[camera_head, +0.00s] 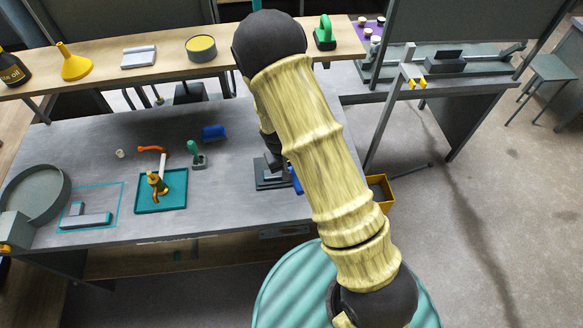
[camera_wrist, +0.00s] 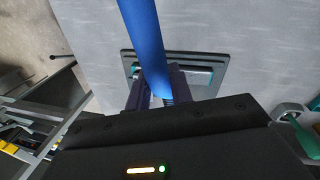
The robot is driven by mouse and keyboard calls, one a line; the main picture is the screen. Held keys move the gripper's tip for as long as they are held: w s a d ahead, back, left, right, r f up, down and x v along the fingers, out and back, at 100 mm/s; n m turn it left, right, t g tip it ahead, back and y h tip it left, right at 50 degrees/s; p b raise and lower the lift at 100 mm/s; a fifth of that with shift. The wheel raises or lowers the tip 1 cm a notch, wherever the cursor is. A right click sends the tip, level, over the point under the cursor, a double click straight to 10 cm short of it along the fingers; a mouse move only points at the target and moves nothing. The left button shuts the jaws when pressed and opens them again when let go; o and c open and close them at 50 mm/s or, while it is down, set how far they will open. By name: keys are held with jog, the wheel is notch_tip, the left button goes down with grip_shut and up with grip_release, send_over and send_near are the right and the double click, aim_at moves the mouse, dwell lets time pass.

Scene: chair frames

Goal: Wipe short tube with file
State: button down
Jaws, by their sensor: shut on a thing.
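My gripper (camera_wrist: 160,88) shows in the wrist view, its dark fingers shut on a long blue handle, which I take to be the file (camera_wrist: 146,38). A bit of the blue also shows past my arm in the head view (camera_head: 297,181). The rest of the file is hidden by the fingers and the gripper body. Behind the fingers, a dark plate on the bench (camera_wrist: 222,61) carries a grey-teal rounded piece (camera_wrist: 203,75), possibly the short tube in a holder. I cannot tell whether the file touches it. My arm partly hides this plate in the head view (camera_head: 262,185).
A teal tray (camera_head: 178,203) with a yellow fitting, a blue cylinder (camera_head: 214,132), a green-handled tool (camera_head: 196,156) and a round pan (camera_head: 38,192) are on the bench to the left. An orange bin (camera_head: 386,192) is at the right edge. A shelf (camera_head: 110,70) runs behind.

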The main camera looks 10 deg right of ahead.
notch_tip(320, 180, down, 6)
jog(key=b, duration=0.3)
jog(key=shift+w+d+r+b, duration=0.1)
jog(key=shift+w+b, duration=0.05)
jog(key=shift+b, duration=0.15)
jog(key=shift+f, duration=0.6)
jog(key=a, duration=0.2)
jog(key=shift+a, duration=0.35)
jog(key=a, duration=0.2)
jog(key=shift+a, duration=0.3)
jog(key=shift+s+a+r, duration=0.1)
jog(key=shift+s+a, duration=0.1)
jog(key=shift+a, duration=0.1)
jog(key=shift+w+a, duration=0.1)
jog(key=shift+a, duration=0.6)
jog(key=shift+d, duration=0.1)
jog(key=shift+w+d, duration=0.15)
jog(key=shift+d, duration=0.5)
jog(key=shift+s+d, duration=0.2)
jog(key=shift+d, duration=2.75)
jog(key=r+p, duration=0.2)
jog(key=r, duration=0.1)
jog(key=r+p, duration=0.1)
jog(key=r, duration=0.1)
jog(key=shift+a+r, duration=0.15)
jog(key=shift+a, duration=0.1)
jog(key=shift+d+r+p, duration=0.1)
jog(key=shift+r+p, duration=1)
jog(key=shift+r, duration=0.45)
